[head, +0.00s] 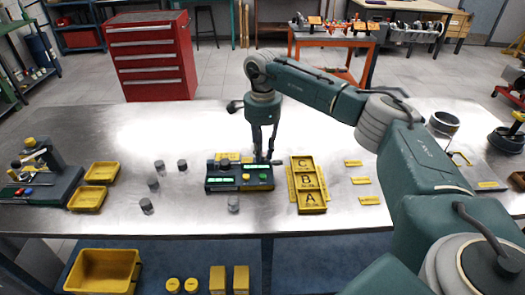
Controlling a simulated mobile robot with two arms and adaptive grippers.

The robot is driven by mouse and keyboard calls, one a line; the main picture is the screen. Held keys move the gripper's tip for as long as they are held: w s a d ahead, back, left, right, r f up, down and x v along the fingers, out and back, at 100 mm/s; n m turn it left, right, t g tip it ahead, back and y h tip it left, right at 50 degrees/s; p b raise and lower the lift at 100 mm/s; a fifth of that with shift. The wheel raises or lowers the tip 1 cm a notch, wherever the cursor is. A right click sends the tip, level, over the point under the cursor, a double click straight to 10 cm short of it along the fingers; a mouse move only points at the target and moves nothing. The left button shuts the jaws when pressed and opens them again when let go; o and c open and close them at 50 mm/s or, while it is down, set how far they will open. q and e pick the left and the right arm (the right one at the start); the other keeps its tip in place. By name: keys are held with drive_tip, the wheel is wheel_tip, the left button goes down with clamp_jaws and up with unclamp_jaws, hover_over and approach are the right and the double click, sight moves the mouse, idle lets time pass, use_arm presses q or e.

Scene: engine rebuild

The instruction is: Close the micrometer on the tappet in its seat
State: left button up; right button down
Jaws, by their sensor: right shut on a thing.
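The micrometer (240,186) is a dark green bench unit with lit green displays and a yellow button, standing mid-table. A dark grey tappet (225,164) appears to sit at its back left, in the seat; the gap to the measuring face is too small to tell. My right gripper (265,152) points down over the unit's back right. It is shut on what looks like the micrometer's handle (275,161), mostly hidden by the fingers. Another tappet (233,204) stands in front of the unit. Several loose tappets (153,184) stand to the left. My left gripper is not in view.
A yellow tray (312,209) marked A, B and C lies right of the unit, with yellow tags (361,181) beyond it. Yellow bins (86,199) and a dark fixture (45,188) stand at the left. My right arm spans the right side. The table's back left is clear.

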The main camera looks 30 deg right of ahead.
sight(263, 153)
drive_tip(key=shift+w+d+r+n, duration=0.1)
drive_tip(key=shift+r+n, duration=0.05)
drive_tip(key=shift+n, duration=0.45)
drive_tip(key=c, duration=1.5)
unclamp_jaws()
wheel_tip(263, 153, up, 12)
